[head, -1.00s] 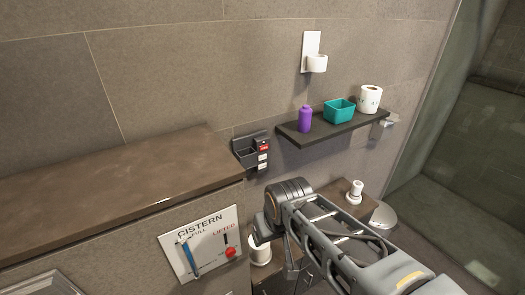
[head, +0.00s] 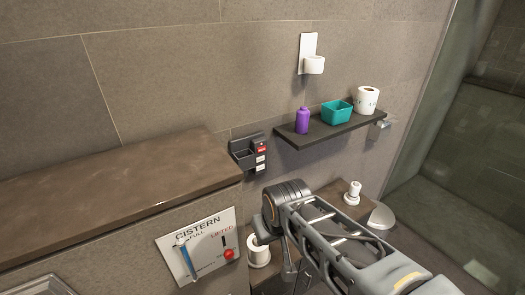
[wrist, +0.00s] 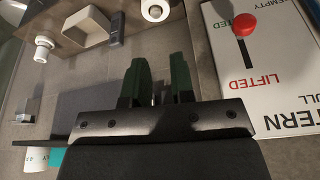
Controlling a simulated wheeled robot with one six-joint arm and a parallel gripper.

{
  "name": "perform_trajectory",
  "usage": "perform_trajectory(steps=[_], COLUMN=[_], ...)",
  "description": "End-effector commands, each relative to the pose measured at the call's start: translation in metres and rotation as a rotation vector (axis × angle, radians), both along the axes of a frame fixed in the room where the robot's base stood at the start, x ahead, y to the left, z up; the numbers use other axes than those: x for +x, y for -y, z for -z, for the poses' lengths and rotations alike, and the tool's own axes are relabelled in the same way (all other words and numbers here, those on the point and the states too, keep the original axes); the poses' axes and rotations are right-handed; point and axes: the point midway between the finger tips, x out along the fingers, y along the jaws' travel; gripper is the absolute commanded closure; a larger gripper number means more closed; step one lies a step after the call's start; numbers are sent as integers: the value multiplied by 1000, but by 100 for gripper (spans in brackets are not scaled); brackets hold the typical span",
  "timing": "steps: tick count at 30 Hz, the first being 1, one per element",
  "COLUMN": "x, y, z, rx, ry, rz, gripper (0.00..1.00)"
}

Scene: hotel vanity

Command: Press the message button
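I cannot make out a button marked "message". A dark wall unit (head: 243,153) in the head view carries a red patch and small pale labels, too small to read. A dark handset-like object (wrist: 117,27) lies beside a cream box in the wrist view; its face is unclear. The white cistern panel (head: 221,256) has a red knob (head: 229,254) and a blue tube. The panel (wrist: 286,70) and knob (wrist: 244,25) also show right of my gripper in the wrist view. My gripper (wrist: 160,62) has its fingers apart with nothing between them. My arm hides it in the head view.
A dark wall shelf (head: 331,127) holds a purple bottle (head: 302,121), a teal box (head: 337,112) and a paper roll (head: 367,99). A brown ledge (head: 110,190) juts out at the left. The cream box (wrist: 85,28) and white rolls stand on a lower brown surface.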

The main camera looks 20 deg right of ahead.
Motion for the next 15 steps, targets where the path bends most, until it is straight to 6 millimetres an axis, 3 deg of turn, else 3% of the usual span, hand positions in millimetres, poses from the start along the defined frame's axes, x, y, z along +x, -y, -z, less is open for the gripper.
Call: perform_trajectory(steps=[7,15], x=[0,0], y=[0,0], z=[0,0], rx=[0,0], ry=[0,0], rz=[0,0], gripper=[100,100])
